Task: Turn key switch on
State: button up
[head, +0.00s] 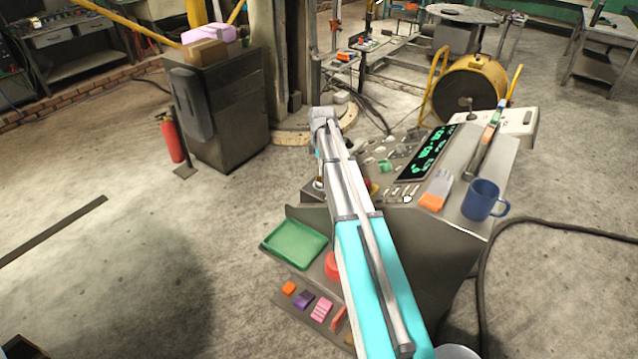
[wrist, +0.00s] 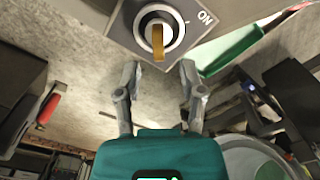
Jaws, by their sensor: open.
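The key switch (wrist: 158,36) is at the top of the wrist view, a round white-rimmed dial on a dark square plate. Its brass-coloured key (wrist: 157,44) points downward in the picture. The label "ON" (wrist: 206,18) is at the plate's right corner. My gripper (wrist: 160,72) is open and empty, with one finger on each side below the switch in the picture. No contact with the key shows. In the head view my arm reaches over the console (head: 455,195), and the switch and fingers cannot be made out.
A blue mug (head: 483,200) and an orange-and-white block (head: 435,192) sit on the console top. A green tray (head: 295,243) is on the lower shelf, with several small coloured blocks below it. A fire extinguisher (head: 171,138) stands by a grey cabinet (head: 222,115).

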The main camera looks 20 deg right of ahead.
aim_at(321, 177)
jog(key=shift+f+b, duration=2.15)
jog(key=shift+f, duration=0.25)
grip_shut()
